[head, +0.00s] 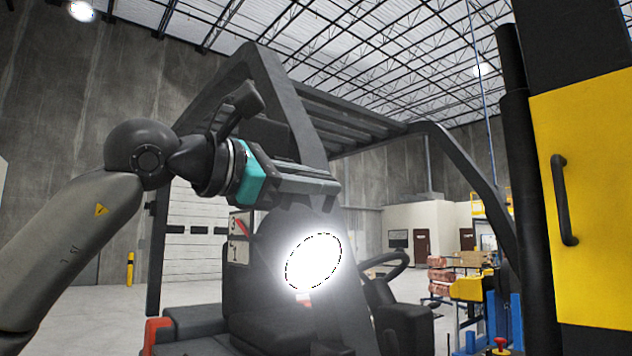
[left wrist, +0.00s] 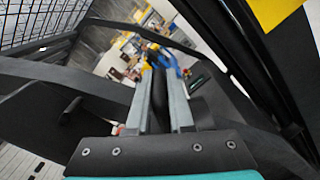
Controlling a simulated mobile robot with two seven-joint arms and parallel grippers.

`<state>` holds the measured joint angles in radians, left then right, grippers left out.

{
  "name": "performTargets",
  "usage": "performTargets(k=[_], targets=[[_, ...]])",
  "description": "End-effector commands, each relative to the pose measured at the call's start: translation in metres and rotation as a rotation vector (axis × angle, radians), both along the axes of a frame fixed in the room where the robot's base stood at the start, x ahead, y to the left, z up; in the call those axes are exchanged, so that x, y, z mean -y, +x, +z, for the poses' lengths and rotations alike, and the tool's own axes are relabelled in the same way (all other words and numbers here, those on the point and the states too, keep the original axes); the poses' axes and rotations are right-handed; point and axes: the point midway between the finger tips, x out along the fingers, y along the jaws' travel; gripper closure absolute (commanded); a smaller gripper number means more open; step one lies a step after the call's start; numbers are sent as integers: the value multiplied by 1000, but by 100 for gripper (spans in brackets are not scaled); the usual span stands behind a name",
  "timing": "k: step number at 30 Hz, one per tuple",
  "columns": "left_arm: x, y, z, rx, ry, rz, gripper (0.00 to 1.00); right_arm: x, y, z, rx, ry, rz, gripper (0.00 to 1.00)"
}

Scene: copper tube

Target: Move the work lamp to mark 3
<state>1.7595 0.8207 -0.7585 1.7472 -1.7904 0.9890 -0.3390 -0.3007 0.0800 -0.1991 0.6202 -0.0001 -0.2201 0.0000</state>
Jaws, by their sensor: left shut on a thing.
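The work lamp (head: 314,262) shows in the head view as a bright, glowing round face with a dark dashed ring. Its glare hides the edges of its body. My left gripper (head: 320,201) is just above it and shut on it. In the left wrist view, a dark part stands between the two grey fingers of my left gripper (left wrist: 160,88); I take it to be part of the lamp. A pale sign (head: 239,239) behind carries the numbers 3 and 1, with a red stroke beside the 3. My right gripper is out of view.
A forklift with a dark overhead guard (head: 350,130), seat and steering wheel (head: 385,262) fills the middle. A yellow panel with a black handle (head: 563,200) stands close at right. Stacked goods (head: 450,270) are farther back. Open floor shows at left.

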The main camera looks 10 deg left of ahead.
Motion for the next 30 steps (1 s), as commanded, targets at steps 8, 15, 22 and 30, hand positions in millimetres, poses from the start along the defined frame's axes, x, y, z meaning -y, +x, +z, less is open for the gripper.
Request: performTargets(k=[8, 15, 22, 30], targets=[[1, -1, 0, 1, 2, -3, 71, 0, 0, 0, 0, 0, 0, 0], [0, 0, 0, -1, 0, -1, 53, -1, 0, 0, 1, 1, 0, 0], [-2, -2, 0, -1, -1, 0, 53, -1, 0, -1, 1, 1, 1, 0], [-29, -36, -2, 2, -2, 2, 53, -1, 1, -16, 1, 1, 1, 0]])
